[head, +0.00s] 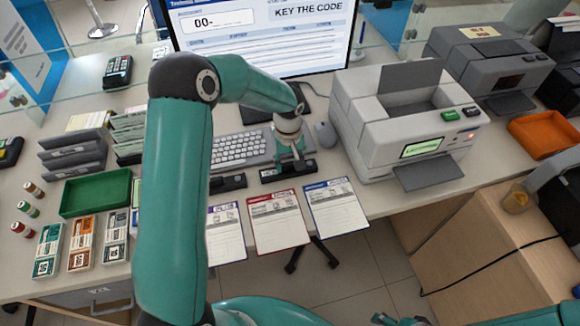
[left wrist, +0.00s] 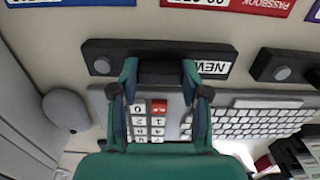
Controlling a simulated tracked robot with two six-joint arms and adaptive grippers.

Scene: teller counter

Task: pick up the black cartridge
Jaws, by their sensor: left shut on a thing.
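My left gripper (head: 290,160) points down at the long black holder (head: 270,175) in front of the keyboard. In the left wrist view the gripper (left wrist: 160,72) is shut on a dark block, the black cartridge (left wrist: 160,68), which sits at the holder (left wrist: 105,58) marked NEW. I cannot tell whether the cartridge is clear of the holder. In the head view the fingers mostly hide the cartridge. Parts that look like my right gripper (head: 398,320) show at the bottom edge, cut off; their opening is unclear.
A second black holder (head: 228,183) lies to the left. The white printer (head: 405,120) and mouse (head: 326,134) stand to the right, the keyboard (head: 240,148) behind. Three forms (head: 278,222) lie at the counter's front edge. A green tray (head: 95,192) is at the left.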

